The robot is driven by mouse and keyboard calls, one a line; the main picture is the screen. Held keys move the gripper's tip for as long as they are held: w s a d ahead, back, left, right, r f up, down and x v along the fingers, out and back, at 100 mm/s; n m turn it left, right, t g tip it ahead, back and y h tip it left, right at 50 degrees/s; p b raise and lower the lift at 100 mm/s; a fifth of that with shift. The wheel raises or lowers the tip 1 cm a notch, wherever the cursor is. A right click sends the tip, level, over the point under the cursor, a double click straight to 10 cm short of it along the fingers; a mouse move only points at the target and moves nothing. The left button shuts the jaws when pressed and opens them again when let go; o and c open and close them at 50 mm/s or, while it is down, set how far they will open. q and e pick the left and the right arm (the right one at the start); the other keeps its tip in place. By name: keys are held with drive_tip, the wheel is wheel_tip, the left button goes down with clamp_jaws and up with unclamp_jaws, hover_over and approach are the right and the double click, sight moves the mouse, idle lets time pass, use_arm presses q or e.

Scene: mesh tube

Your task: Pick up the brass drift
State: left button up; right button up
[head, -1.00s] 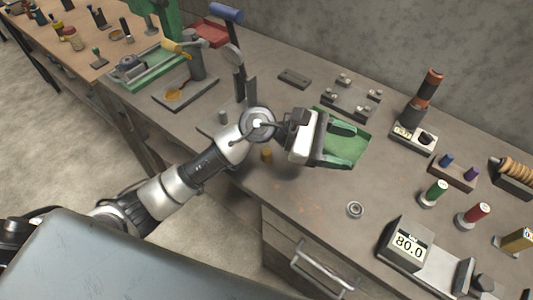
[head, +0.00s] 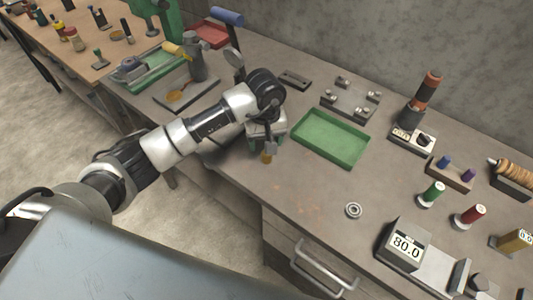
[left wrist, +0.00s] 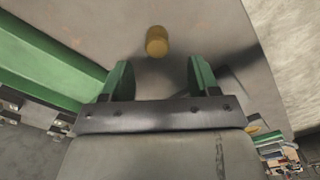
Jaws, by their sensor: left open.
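The brass drift (head: 267,158) is a short brass-coloured cylinder standing on the workbench, left of the green tray. It also shows in the left wrist view (left wrist: 157,41), just beyond the fingertips and roughly centred between them. My left gripper (head: 268,143) points down over the drift, and its body hides part of the bench behind. In the left wrist view its two green fingers (left wrist: 160,64) are spread apart with nothing between them. My right gripper is in neither view.
The empty green tray (head: 331,138) lies right of the gripper. A block with metal pegs (head: 351,100) stands behind the tray. The bench between tray and front edge is mostly clear.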

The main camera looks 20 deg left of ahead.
sight(267, 156)
use_arm(q)
drive_tip(key=shift+d+f+p, duration=0.1)
drive_tip(key=shift+f+p, duration=0.2)
wheel_tip(267, 156, down, 4)
drive_tip(key=shift+s+d+r+p, duration=0.15)
drive_tip(key=shift+p, duration=0.65)
drive_tip(key=shift+f, duration=0.5)
drive_tip(key=c, duration=1.1)
drive_tip(key=shift+r, duration=0.1)
